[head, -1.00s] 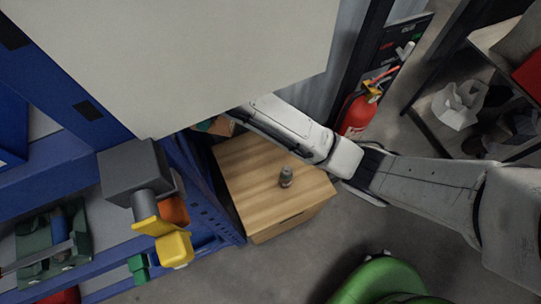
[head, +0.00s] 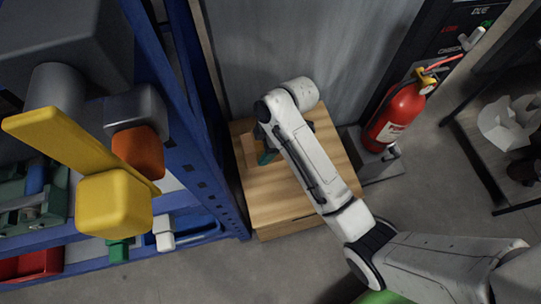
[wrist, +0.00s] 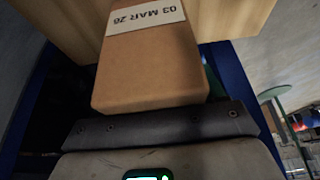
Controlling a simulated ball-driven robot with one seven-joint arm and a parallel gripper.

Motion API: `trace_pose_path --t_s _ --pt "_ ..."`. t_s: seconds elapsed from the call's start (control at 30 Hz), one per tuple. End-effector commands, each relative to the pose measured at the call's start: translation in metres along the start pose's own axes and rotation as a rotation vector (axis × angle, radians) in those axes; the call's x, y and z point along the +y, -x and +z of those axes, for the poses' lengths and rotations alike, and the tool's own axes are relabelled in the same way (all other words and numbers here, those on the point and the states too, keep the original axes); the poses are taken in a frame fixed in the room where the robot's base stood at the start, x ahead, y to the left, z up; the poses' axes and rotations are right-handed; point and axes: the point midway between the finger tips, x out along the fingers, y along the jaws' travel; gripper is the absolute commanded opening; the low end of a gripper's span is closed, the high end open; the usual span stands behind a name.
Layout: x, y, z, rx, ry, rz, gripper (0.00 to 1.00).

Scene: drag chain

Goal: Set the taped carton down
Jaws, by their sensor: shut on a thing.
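In the wrist view a brown carton (wrist: 150,70) with a white label reading "03 MAR 26" (wrist: 147,15) sits at the jaws of my gripper (wrist: 165,122). My gripper is shut on it. A pale wooden surface (wrist: 232,18) lies just beyond the carton; I cannot tell whether they touch. In the head view the wooden block (head: 285,210) stands on the floor, with my gripper (head: 262,140) at its far left part. A small brown patch of the carton (head: 249,150) shows there; my arm hides much of the block's top.
A blue shelf rack (head: 190,150) with yellow, orange and grey items stands close on the left. A grey wall (head: 310,40) is behind the block. A red fire extinguisher (head: 396,112) stands to its right. Open floor (head: 225,280) lies in front.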

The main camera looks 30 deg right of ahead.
Motion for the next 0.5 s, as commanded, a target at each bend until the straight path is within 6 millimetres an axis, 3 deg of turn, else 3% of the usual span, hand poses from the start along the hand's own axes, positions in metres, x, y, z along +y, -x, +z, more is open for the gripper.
trace_pose_path --t_s 0.5 --pt "0.001 -0.052 0.022 0.001 -0.002 0.002 0.3"
